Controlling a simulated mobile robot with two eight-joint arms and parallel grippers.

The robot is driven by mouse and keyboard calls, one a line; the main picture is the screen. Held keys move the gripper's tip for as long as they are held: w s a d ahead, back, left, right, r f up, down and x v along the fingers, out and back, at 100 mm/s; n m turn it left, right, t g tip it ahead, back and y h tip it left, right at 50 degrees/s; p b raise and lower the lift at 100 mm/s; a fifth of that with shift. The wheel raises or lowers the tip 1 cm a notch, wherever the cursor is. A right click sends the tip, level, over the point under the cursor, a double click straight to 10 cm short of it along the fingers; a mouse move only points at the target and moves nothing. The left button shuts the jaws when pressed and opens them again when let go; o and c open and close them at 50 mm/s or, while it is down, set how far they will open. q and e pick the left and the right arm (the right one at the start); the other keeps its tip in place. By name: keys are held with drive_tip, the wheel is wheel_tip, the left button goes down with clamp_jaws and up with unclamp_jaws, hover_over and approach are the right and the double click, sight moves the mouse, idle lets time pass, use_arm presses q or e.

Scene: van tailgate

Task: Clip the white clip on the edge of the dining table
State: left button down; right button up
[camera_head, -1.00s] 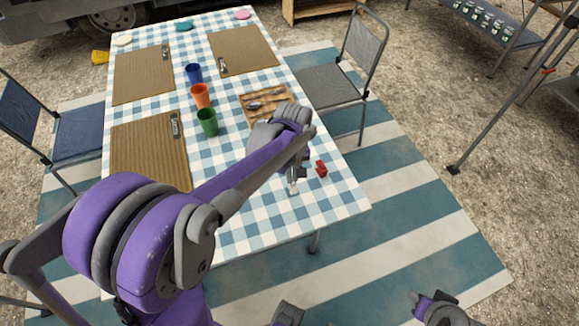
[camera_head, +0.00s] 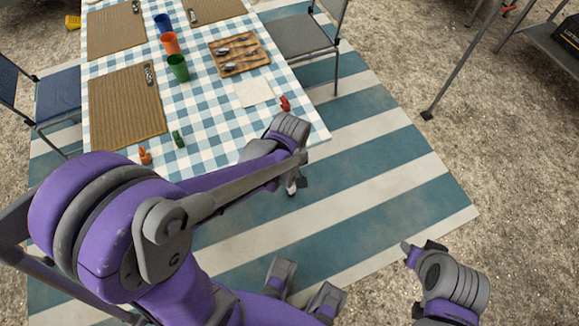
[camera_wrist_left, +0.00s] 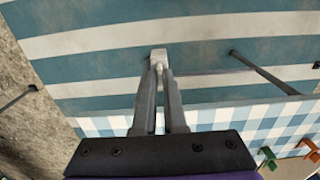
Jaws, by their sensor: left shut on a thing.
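The dining table (camera_head: 215,130) has a blue and white checked cloth. Its near edge shows in the left wrist view (camera_wrist_left: 225,119). My left gripper (camera_wrist_left: 157,75) is shut on the white clip (camera_wrist_left: 158,55), at its fingertips. The clip is out past the table's edge, over the striped mat, apart from the edge. In the head view my left gripper (camera_head: 291,187) is partly hidden behind its own wrist, just off the near right part of the table. My right arm's end (camera_head: 425,252) is at the lower right, away from the table; its jaws are unclear.
A red clip (camera_head: 285,103) is at the table's right edge. An orange clip (camera_head: 145,156) and a green clip (camera_head: 178,139) are near the front edge. Cups, placemats, a cutlery tray (camera_head: 243,68) and a napkin (camera_head: 254,92) lie farther back. A chair (camera_head: 300,35) stands right.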

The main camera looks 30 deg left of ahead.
use_arm(q)
drive_tip(key=shift+s+d+f, duration=0.1)
drive_tip(key=shift+s, duration=0.05)
drive_tip(key=w+a+f+b, duration=0.2)
drive_tip(key=w+a, duration=0.3)
drive_tip(key=a, duration=0.1)
drive_tip(key=shift+f, duration=0.35)
idle(0.6)
drive_tip(key=shift+w+a, duration=0.3)
idle(0.7)
drive_tip(key=shift+w+a+b, duration=0.3)
drive_tip(key=shift+w+a, duration=0.15)
drive_tip(key=shift+a, duration=0.05)
drive_tip(key=shift+w+a, duration=0.1)
drive_tip(key=shift+a, duration=0.05)
idle(0.3)
drive_tip(key=shift+w+a, duration=0.25)
drive_tip(key=shift+w+a, duration=0.25)
drive_tip(key=shift+a, duration=0.05)
idle(0.4)
drive_tip(key=shift+w+a, duration=0.3)
drive_tip(key=shift+a, duration=0.05)
